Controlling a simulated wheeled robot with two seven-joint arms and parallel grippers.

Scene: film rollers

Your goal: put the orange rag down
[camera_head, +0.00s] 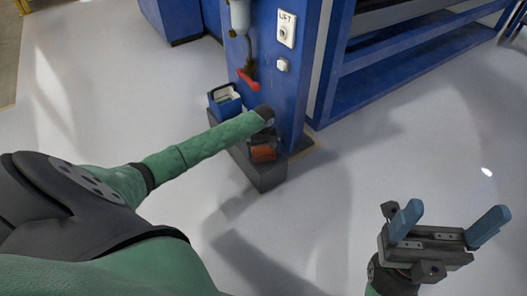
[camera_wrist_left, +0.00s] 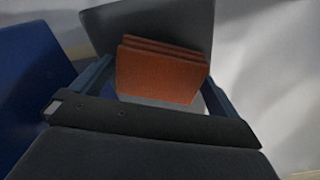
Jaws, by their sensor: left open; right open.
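The orange rag (camera_head: 263,153) lies folded on a dark grey block (camera_head: 262,176) at the foot of the blue machine. In the left wrist view the rag (camera_wrist_left: 160,72) shows as a folded stack between the two fingers of my left gripper (camera_wrist_left: 160,85). The fingers stand apart on either side of it, and I cannot tell whether they touch it. In the head view my left gripper (camera_head: 264,138) is just above the rag and partly hidden by its own wrist. My right gripper (camera_head: 446,228) is open and empty over the bare floor at the lower right.
A blue box (camera_head: 225,103) with pale contents stands beside the rag on the left. A red handle (camera_head: 249,80) sticks out of the blue column (camera_head: 283,75) above it. Blue shelving (camera_head: 400,65) stands at the upper right. The pale floor (camera_head: 350,180) is clear.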

